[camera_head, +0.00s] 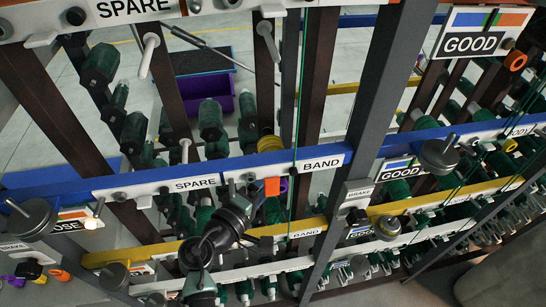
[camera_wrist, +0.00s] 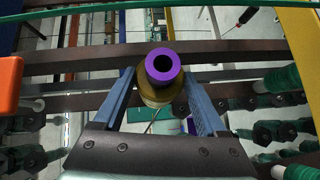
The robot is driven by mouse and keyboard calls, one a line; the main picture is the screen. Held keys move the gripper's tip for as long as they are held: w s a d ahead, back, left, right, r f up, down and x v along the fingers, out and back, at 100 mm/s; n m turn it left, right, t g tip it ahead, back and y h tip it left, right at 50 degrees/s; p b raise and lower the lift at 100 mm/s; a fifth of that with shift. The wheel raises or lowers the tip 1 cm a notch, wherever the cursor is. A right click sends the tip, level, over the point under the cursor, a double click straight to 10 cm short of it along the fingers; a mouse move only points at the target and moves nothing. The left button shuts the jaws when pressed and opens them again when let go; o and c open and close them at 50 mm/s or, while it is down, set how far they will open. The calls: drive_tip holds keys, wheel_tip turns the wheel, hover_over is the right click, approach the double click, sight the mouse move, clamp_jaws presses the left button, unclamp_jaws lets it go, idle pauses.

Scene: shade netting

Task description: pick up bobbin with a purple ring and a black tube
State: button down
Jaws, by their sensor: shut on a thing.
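The bobbin (camera_wrist: 163,68) is in the middle of the wrist view, its end facing the camera. It has a purple ring around a dark opening and a brownish-gold body behind. My gripper (camera_wrist: 160,82) has its two blue fingers on either side of it, shut on it. In the head view, a small purple patch (camera_head: 284,186) shows just right of an orange block, at the blue rail; it is probably the same bobbin. My dark arm reaches up to there from the bottom, and the fingers are too small to make out.
The orange block (camera_wrist: 10,85) is close on the left in the wrist view. The blue rail (camera_head: 130,185) and yellow rail (camera_head: 160,250) cross the frame beside my arm. Dark uprights and thin green threads stand near. Green bobbins (camera_wrist: 284,80) sit in rows around. A purple bin (camera_head: 205,90) stands behind.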

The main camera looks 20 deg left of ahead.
drive_tip(key=shift+b, duration=0.6)
drive_tip(key=s+d+b, duration=0.4)
drive_tip(key=s+d, duration=0.6)
drive_tip(key=s, duration=0.5)
drive_tip(key=shift+n+t, duration=0.4)
drive_tip(key=shift+t, duration=0.1)
drive_tip(key=shift+w+a+b, duration=0.35)
drive_tip(key=shift+w+a, duration=0.1)
drive_tip(key=shift+w, duration=0.25)
drive_tip(key=shift+w+a+b, duration=0.4)
drive_tip(key=shift+w, duration=0.25)
drive_tip(key=shift+w+a+b, duration=0.35)
drive_tip(key=shift+w+a, duration=0.1)
drive_tip(key=shift+w, duration=0.25)
